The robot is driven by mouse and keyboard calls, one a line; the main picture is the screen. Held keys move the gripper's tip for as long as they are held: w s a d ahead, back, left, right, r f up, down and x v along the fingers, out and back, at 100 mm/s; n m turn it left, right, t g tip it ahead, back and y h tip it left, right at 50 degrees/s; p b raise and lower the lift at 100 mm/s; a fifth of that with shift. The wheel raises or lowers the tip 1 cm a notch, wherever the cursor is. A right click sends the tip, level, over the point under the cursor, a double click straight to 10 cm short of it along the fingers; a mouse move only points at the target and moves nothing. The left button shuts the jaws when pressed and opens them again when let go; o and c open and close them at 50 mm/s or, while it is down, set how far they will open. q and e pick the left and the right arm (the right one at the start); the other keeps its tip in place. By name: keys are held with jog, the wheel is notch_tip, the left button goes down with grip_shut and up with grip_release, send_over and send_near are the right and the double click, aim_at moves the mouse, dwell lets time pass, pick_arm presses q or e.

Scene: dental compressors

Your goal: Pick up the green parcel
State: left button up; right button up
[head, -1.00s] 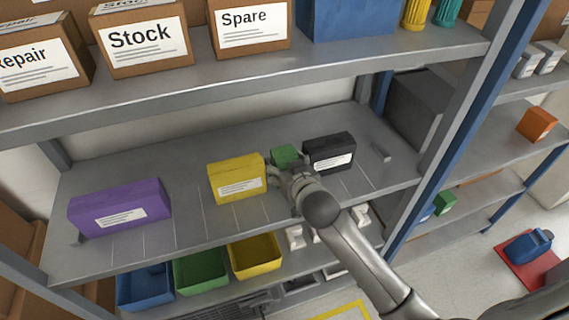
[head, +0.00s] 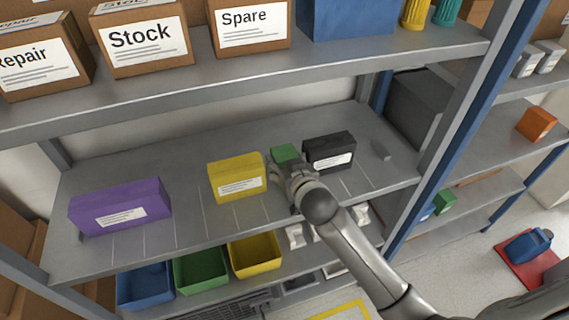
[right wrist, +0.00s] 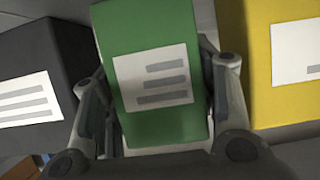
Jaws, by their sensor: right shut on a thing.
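The green parcel (head: 285,153) stands on the middle shelf between the yellow parcel (head: 237,177) and the black parcel (head: 330,151). My right gripper (head: 285,170) is at its front and hides most of it in the head view. In the right wrist view the green parcel (right wrist: 152,75), with a white label, fills the space between the two fingers of my right gripper (right wrist: 155,115). The fingers are shut on its sides. It looks slightly tilted in that view. I cannot tell whether it still touches the shelf. My left gripper is not in view.
The black parcel (right wrist: 40,85) and yellow parcel (right wrist: 290,65) stand close on either side in the wrist view. A purple parcel (head: 120,205) is at the shelf's left. The upper shelf (head: 250,75) holds boxes above. Coloured bins (head: 200,271) sit below.

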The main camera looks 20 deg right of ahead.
aim_at(287, 157)
jog(key=shift+r, duration=0.45)
notch_tip(287, 157, up, 2)
jog(key=shift+r, duration=0.2)
jog(key=a+r+p+v, duration=0.1)
jog(key=v, duration=0.7)
jog(key=w+a+r+p+v, duration=0.1)
jog(key=r+v, duration=0.1)
jog(key=v, duration=0.6)
jog(key=shift+r, duration=0.2)
